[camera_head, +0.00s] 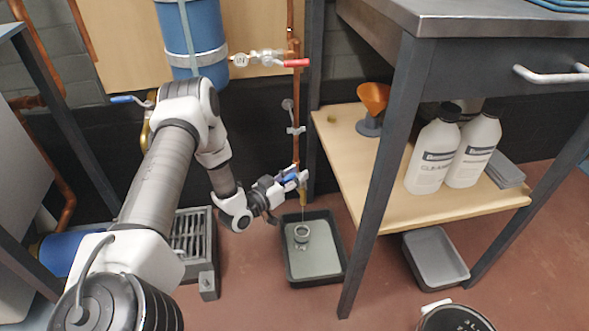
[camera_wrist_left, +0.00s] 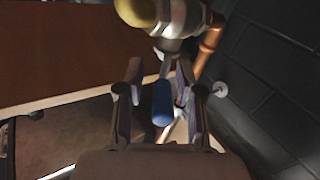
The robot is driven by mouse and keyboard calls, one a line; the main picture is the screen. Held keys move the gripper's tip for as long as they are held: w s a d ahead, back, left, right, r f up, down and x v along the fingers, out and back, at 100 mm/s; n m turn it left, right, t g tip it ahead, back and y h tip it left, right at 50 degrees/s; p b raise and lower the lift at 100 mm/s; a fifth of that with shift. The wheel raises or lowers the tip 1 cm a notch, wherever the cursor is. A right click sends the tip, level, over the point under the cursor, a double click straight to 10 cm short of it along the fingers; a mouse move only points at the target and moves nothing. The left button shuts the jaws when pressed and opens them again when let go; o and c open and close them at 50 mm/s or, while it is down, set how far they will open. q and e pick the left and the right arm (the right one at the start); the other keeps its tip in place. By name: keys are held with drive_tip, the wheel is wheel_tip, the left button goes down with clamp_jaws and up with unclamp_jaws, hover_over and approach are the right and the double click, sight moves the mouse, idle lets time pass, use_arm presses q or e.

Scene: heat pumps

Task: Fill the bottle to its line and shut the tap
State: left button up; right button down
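The tap (camera_head: 301,184) sits low on the copper pipe and has a blue lever (camera_head: 288,177). A thin stream seems to fall from it towards the bottle (camera_head: 302,233), a small round clear-grey shape seen from above. The bottle stands in a dark tray (camera_head: 335,270); its line and level are too small to read. My left gripper (camera_head: 284,183) is at the tap. In the left wrist view the blue lever (camera_wrist_left: 162,103) lies between its two spread fingers (camera_wrist_left: 160,112), with a gap on each side. My right gripper is not in view.
A bench with a wooden lower shelf (camera_head: 400,212) stands close on the right, holding an orange funnel (camera_head: 373,98) and white cleaner bottles (camera_head: 433,155). A red-handled valve (camera_head: 295,63) is above. A grey grated box (camera_head: 190,235) stands left of the tray.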

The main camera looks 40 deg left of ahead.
use_arm(q)
drive_tip(key=s+a, duration=0.1)
drive_tip(key=s, duration=1.1)
